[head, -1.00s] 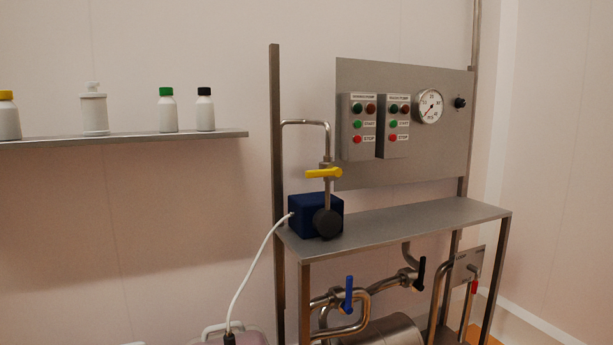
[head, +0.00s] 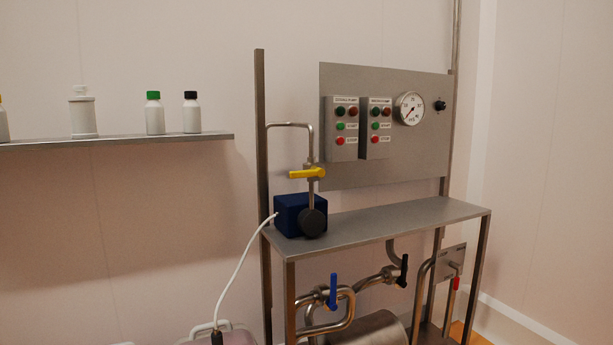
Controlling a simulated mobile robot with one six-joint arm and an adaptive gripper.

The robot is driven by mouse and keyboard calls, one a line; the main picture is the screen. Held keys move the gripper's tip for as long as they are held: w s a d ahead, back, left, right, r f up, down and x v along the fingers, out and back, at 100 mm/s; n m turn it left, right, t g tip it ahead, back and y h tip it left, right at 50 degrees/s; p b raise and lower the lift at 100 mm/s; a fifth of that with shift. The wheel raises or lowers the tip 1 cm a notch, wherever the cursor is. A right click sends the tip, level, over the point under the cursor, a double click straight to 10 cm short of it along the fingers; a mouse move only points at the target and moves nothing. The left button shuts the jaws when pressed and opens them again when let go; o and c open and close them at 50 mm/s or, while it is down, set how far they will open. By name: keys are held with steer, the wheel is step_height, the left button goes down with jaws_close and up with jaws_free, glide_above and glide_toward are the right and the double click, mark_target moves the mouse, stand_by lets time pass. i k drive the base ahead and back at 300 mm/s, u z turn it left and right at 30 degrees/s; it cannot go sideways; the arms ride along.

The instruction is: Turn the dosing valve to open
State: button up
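Several valve handles show in the head view, and I cannot tell by any label which one is the dosing valve. A yellow lever handle (head: 307,173) lies about level across a vertical steel pipe above the bench top. A blue handle (head: 333,290) stands upright on the pipework under the bench. A black handle (head: 404,271) also stands upright, further right. A small red handle (head: 457,283) is at the lower right, by a small plate. My gripper is not in view.
A dark blue box (head: 292,213) with a white cable sits on the steel bench (head: 420,221). A back panel (head: 400,166) carries two button boxes, a round gauge (head: 409,109) and a black knob (head: 440,105). A wall shelf (head: 120,140) with bottles is at left.

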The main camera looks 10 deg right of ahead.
mark_target(319, 171)
steer(key=i, duration=1.05)
steer(key=z, duration=1.5)
steer(key=k, duration=0.4)
steer(key=z, duration=0.05)
